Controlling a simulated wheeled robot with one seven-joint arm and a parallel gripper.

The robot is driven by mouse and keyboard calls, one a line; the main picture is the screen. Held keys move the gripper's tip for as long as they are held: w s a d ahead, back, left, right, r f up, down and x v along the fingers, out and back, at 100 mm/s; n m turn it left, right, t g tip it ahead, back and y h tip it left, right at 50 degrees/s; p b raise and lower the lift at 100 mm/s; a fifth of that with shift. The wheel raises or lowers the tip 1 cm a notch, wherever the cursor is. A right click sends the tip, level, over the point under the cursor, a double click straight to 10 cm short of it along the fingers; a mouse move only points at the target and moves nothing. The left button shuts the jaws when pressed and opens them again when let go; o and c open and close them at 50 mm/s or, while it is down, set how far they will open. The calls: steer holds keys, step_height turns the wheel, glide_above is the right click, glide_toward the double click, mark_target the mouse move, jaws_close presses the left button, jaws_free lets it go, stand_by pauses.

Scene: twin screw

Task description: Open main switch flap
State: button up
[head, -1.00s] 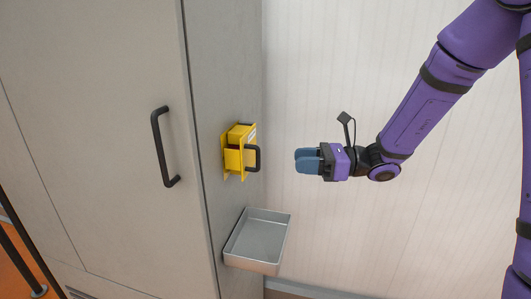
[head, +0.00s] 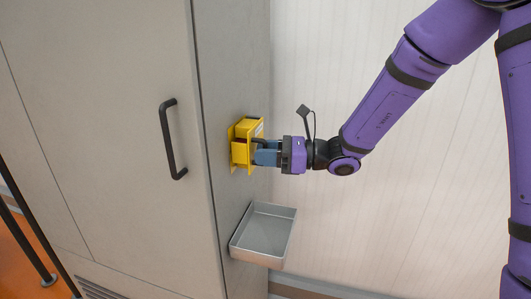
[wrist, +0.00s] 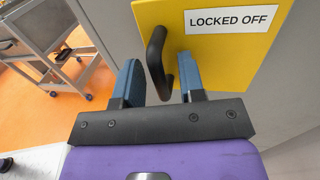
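The main switch flap is a yellow plate with a "LOCKED OFF" label (wrist: 232,50) and a black handle in the wrist view (wrist: 157,52). In the head view the yellow switch box (head: 243,142) sits on the side of the grey cabinet. My gripper (head: 263,153) is at the front of the box and covers most of the handle there. In the wrist view my gripper's blue fingers (wrist: 160,80) are apart, with the handle between them. The handle is nearer the right finger, and I cannot tell whether it touches. The flap looks closed.
The grey cabinet (head: 110,120) has a black door handle (head: 168,140) on its front. A grey open tray (head: 264,236) is fixed to the cabinet side below the switch box. A pale wall (head: 385,50) stands behind my arm. A metal cart (wrist: 45,35) shows in the wrist view.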

jaws_close()
